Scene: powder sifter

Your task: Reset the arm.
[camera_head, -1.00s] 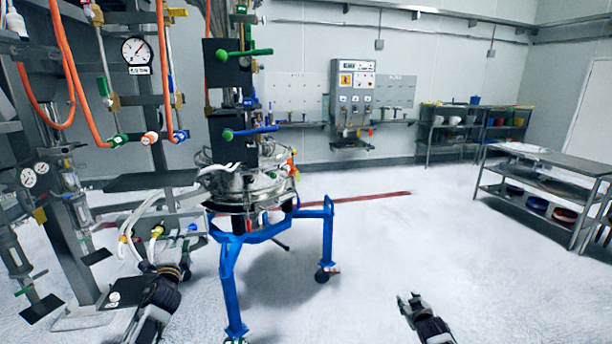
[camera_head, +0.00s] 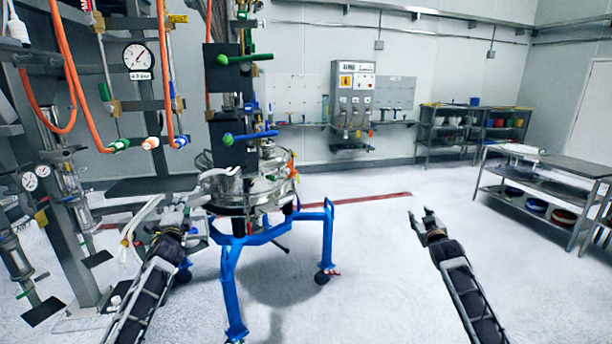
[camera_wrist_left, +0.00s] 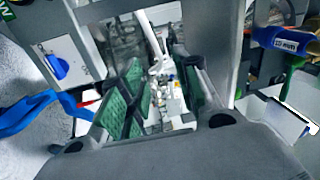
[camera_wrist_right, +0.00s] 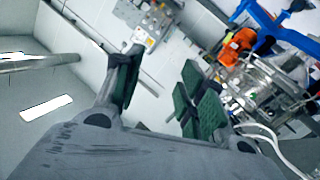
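My left gripper (camera_head: 178,212) is raised at the left, beside the steel sifter vessel (camera_head: 250,192) on its blue wheeled stand (camera_head: 229,285). White hoses overlap it in the head view, so its fingers are partly lost there. In the left wrist view its green-padded fingers (camera_wrist_left: 160,92) are apart, and I see nothing held between them. My right gripper (camera_head: 424,219) is in free air right of the stand. In the right wrist view its fingers (camera_wrist_right: 162,88) are spread and empty.
A rack with orange hoses (camera_head: 65,60) and a pressure gauge (camera_head: 137,57) stands close at the left. A grey control box (camera_head: 353,95) is on the back wall. A steel shelf table (camera_head: 550,175) stands at the right. The floor between stand and table is open.

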